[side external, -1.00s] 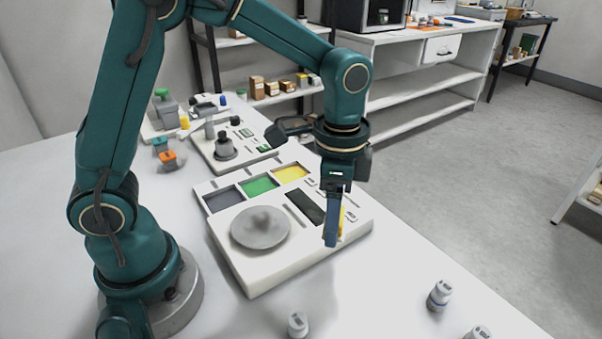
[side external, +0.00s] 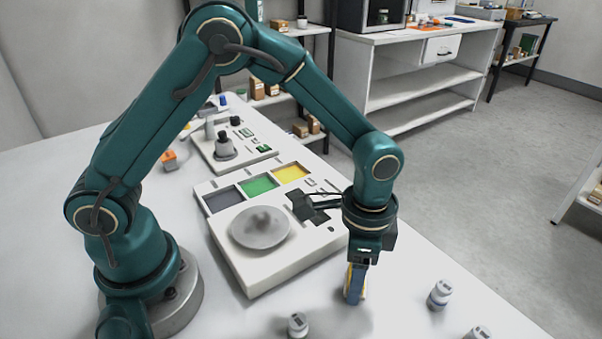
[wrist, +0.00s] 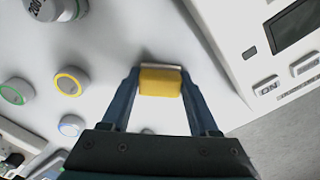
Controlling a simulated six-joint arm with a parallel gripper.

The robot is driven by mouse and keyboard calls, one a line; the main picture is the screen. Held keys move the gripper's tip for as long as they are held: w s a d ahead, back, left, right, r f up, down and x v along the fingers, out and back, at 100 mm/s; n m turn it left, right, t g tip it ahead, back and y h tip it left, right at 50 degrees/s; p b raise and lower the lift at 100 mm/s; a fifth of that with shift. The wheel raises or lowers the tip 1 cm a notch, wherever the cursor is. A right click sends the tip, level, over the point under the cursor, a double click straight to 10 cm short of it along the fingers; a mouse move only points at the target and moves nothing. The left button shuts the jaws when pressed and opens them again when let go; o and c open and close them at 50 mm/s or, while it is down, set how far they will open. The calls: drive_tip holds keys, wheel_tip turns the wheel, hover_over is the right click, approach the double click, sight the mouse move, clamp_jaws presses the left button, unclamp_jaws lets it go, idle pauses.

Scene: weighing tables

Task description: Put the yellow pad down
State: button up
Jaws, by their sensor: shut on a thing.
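The yellow pad (wrist: 160,82) is a small block held between the two blue fingers of my gripper (wrist: 160,88) in the wrist view. In the side external view, my gripper (side external: 355,294) points down over the white table (side external: 400,312), just right of the scale's front corner. A sliver of the yellow pad (side external: 363,284) shows behind the near finger. The fingertips are close to the table, with a soft shadow beneath. I cannot tell whether the pad touches the surface.
The white scale (side external: 275,272) with a round pan (side external: 260,228) and coloured trays stands left of my gripper. Small grey-white weights stand nearby, one in front (side external: 297,325) and one to the right (side external: 439,294).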

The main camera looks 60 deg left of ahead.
drive_tip(key=shift+f, duration=0.2)
drive_tip(key=shift+f, duration=0.5)
drive_tip(key=o, duration=1.4)
drive_tip(key=shift+o, duration=0.2)
wheel_tip(320, 180, up, 12)
drive_tip(key=r, duration=0.1)
drive_tip(key=s+a+r+n+t, duration=0.4)
drive_tip(key=s+a+n+t, duration=0.1)
drive_tip(key=s+a+n, duration=0.4)
drive_tip(key=shift+s+a+t, duration=0.3)
drive_tip(key=shift+s+a, duration=0.75)
drive_tip(key=shift+a, duration=0.15)
